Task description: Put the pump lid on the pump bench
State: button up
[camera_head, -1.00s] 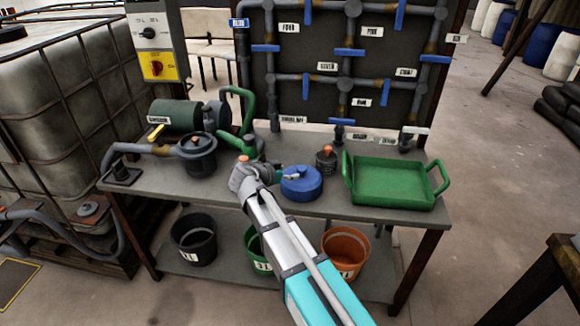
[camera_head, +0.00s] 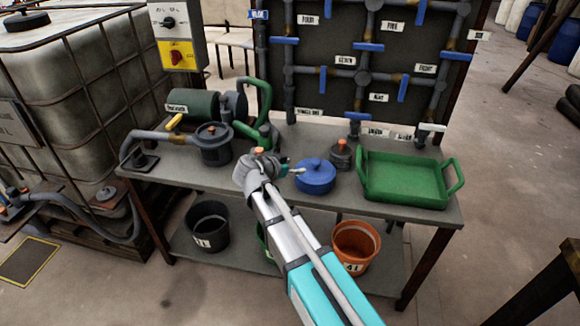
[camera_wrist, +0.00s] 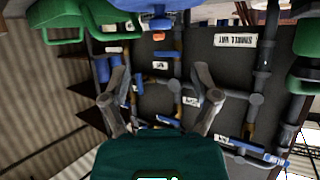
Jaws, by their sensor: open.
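The grey pump pot (camera_head: 215,152) stands on the left of the pump bench (camera_head: 385,211). A dark round lid with an orange knob, which looks like the pump lid (camera_head: 212,131), appears to sit on top of it. My gripper (camera_head: 293,171) is over the middle of the bench, right of the pump pot and close to the blue round vessel (camera_head: 316,178). In the wrist view my gripper (camera_wrist: 160,88) has its two fingers spread, with nothing between them. The pump lid cannot be made out in the wrist view.
A small dark grey piece with an orange knob (camera_head: 341,153) stands behind the blue vessel. A green tray (camera_head: 405,203) fills the bench's right end. Green pipe (camera_head: 262,105) and the pipe board (camera_head: 345,85) rise behind. Buckets, including an orange one (camera_head: 354,245), stand below.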

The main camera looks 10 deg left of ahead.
jog(key=shift+d, duration=0.1)
jog(key=s+d+f+n+g+y, duration=0.2)
jog(key=s+d, duration=0.3)
jog(key=d, duration=0.4)
jog(key=s+d+f+n+g+y, duration=0.2)
jog(key=s+d+f+g, duration=0.3)
jog(key=d, duration=0.5)
jog(key=s+d+f+n+g+y, duration=0.3)
jog(key=s+d, duration=0.3)
jog(key=d, duration=0.4)
jog(key=shift+s+f, duration=0.25)
